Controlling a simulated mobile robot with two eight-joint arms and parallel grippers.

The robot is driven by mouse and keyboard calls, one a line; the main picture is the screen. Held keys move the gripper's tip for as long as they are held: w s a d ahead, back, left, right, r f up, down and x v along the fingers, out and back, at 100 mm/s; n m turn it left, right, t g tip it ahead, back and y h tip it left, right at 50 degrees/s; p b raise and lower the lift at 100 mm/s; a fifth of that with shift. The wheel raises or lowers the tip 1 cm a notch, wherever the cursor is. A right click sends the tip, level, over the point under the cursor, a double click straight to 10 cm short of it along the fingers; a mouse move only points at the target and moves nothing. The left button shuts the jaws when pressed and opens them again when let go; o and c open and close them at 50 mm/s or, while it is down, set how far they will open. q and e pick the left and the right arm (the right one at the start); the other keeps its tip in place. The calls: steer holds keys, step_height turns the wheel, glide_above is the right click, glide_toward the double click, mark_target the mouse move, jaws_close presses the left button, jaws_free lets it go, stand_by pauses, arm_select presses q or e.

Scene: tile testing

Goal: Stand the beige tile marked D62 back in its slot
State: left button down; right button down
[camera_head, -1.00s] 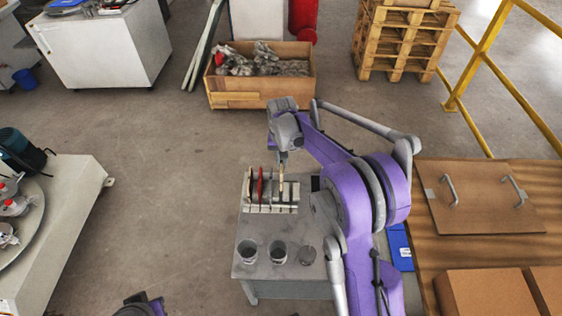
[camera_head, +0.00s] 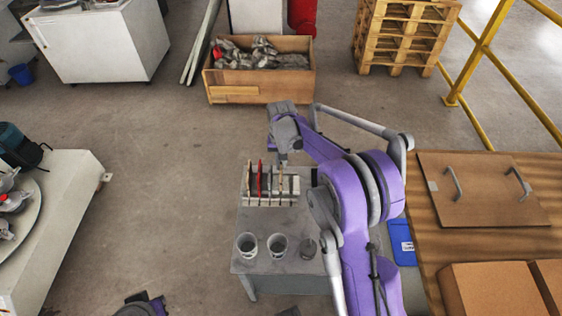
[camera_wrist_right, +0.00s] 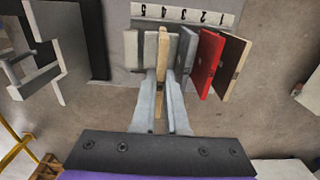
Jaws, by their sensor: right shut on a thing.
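The beige tile (camera_head: 281,176) is upright between the fingers of my right gripper (camera_head: 283,160). In the right wrist view, the beige tile (camera_wrist_right: 161,62) lines up roughly with the number 4 on the rack's strip, between a whitish tile (camera_wrist_right: 150,50) and a grey tile (camera_wrist_right: 184,55). The pale slotted rack (camera_head: 270,202) is on the small grey table. My right gripper (camera_wrist_right: 163,75) is shut on the tile from above. Its lower edge is hidden, so I cannot tell how deep it sits. The D62 mark is not readable. My left gripper is not clearly visible.
A red tile (camera_wrist_right: 206,62) and a brown tile (camera_wrist_right: 231,67) also stand in the rack. Cups (camera_head: 246,245) stand on the grey table (camera_head: 260,268) in front of it. A wooden bench (camera_head: 425,240) is to the right, and a crate (camera_head: 236,94) is behind.

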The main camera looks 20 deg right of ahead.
steer(key=shift+f, duration=0.55)
steer(key=shift+f+b, duration=0.2)
steer(key=shift+b, duration=0.15)
steer(key=shift+f+b, duration=1)
steer(key=shift+f, duration=0.35)
steer(key=shift+f, duration=0.1)
steer(key=c, duration=0.9)
jaws_free()
steer(key=shift+o, duration=0.2)
step_height(320, 180, up, 11)
steer(key=shift+f+p, duration=0.1)
steer(key=shift+p, duration=0.5)
